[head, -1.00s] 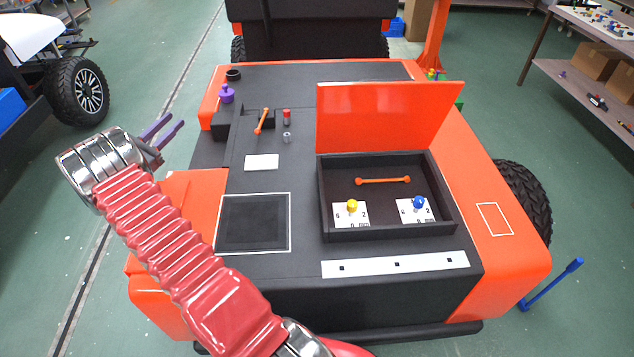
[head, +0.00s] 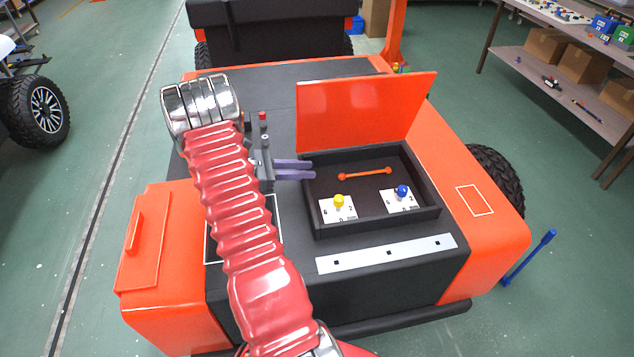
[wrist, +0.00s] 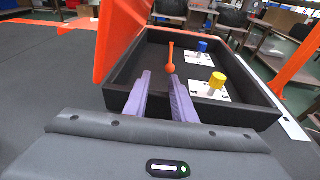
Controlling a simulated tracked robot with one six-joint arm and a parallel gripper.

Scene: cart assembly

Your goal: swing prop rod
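The prop rod (head: 365,174) is a thin orange bar with rounded ends, in the open black box (head: 330,228). The box's orange lid (head: 362,112) stands up at the back. In the wrist view the rod (wrist: 171,55) points away from me, its near end just beyond the fingertips. My gripper (head: 314,169) has two purple fingers at the box's left wall. In the wrist view the gripper (wrist: 160,76) is open, with an empty gap between its fingers, apart from the rod. Whether the rod's ends are attached cannot be told.
A yellow knob (head: 339,201) and a blue knob (head: 402,191) stand on white cards inside the box. A white strip (head: 388,253) lies in front of the box. My red arm hides much of the cart's left top. A blue lever (head: 529,258) sticks out at the right.

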